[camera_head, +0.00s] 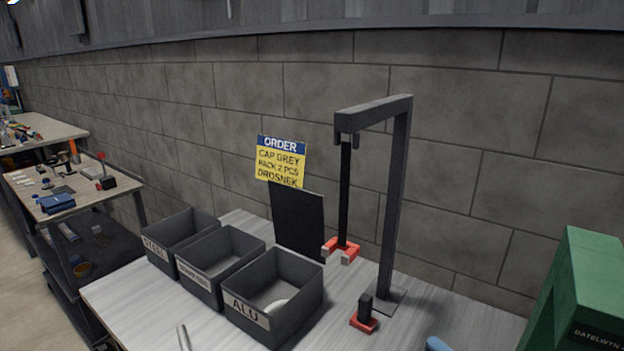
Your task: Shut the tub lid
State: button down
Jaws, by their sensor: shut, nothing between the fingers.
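No tub with a lid can be made out for certain in the head view. Three open dark bins stand in a row on the pale table (130,295): a left bin (160,250), a middle bin (205,278) and a right bin labelled ALU (245,312). My gripper is not in this view.
A dark gantry post (396,195) carries a hanging black strip (345,195) with a red end piece. A red-based block (365,316) stands near its foot. A green machine (580,290) stands at right. An order sign (280,162) is behind. Side benches (75,190) are far left.

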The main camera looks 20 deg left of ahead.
aim_at(298, 213)
jog(key=i+j, duration=1.1)
